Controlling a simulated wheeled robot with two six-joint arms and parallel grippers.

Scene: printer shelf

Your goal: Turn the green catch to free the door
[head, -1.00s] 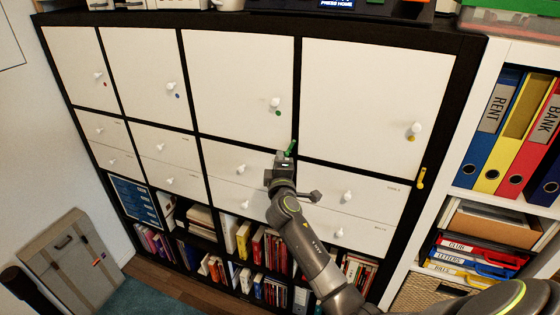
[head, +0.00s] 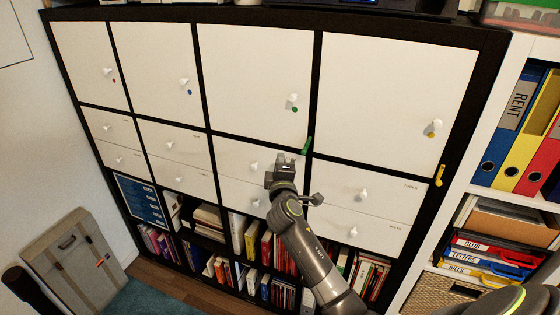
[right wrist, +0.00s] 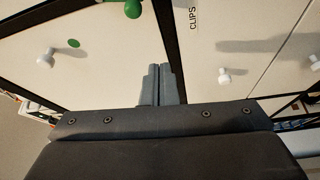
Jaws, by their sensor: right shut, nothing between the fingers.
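The green catch (head: 307,145) sits by the lower right corner of the white door with the green dot (head: 245,75), next to the black upright. It stands tilted, its lower end leaning left. Part of it shows at the top edge of the right wrist view (right wrist: 132,8). My right gripper (head: 287,158) is below and left of the catch, apart from it, in front of the drawers. Its fingers (right wrist: 158,78) are closed together with nothing between them. My left gripper is not in view.
A white knob (head: 292,99) stands out from the green-dot door. A yellow catch (head: 439,175) is beside the door to the right. Drawer knobs (head: 364,194) stick out around my right gripper. Bookshelves (head: 250,245) lie below, and a binder shelf (head: 490,150) stands at the right.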

